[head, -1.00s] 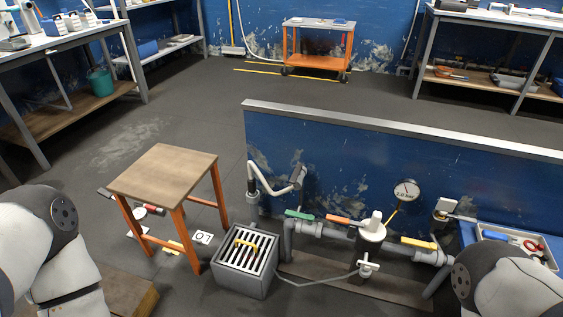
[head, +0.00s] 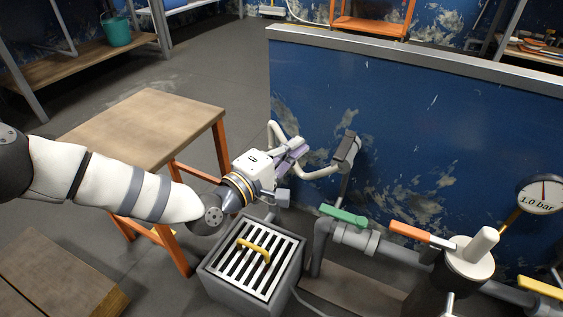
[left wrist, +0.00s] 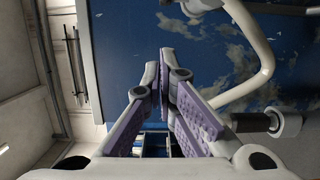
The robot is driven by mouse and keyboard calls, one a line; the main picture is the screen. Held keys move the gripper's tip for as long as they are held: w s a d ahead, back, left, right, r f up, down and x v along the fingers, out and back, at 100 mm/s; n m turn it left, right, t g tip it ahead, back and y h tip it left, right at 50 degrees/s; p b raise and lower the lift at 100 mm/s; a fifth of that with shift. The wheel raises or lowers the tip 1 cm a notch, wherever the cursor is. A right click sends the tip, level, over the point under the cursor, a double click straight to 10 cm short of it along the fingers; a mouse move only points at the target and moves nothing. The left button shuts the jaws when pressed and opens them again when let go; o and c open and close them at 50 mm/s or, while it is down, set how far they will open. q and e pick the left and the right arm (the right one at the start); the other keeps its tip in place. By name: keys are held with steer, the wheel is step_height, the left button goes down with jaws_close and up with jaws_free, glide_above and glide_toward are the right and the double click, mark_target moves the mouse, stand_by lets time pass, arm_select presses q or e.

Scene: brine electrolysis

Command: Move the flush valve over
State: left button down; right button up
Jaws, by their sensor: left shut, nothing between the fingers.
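Three lever handles sit along the grey pipe run in the head view: a green one (head: 343,216), an orange one (head: 415,235) and a yellow one (head: 540,287). No readable label shows which is the flush valve. My left gripper (head: 298,150) is shut and empty, in front of the blue panel, up and left of the green handle and apart from it. Its purple-padded fingers (left wrist: 164,62) meet at the tips in the left wrist view.
A bent white pipe (head: 320,173) with a dark end piece is close by my left gripper. A slatted drain box (head: 213,275) with a yellow handle stands below. A wooden stool (head: 140,125) is at left, and a gauge (head: 542,194) reads 1.0 bar.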

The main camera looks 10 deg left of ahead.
mark_target(345, 145)
arm_select(q)
steer(key=d, duration=0.2)
steer(key=w+d, duration=0.1)
steer(key=d, duration=0.2)
steer(key=shift+d+b, duration=0.15)
steer(key=shift+b, duration=0.25)
steer(key=shift+s, duration=0.1)
steer(key=shift+s+d+n+t+y+p, duration=0.15)
steer(key=shift+n+t+y+p, duration=0.15)
steer(key=shift+n+y+p, duration=0.25)
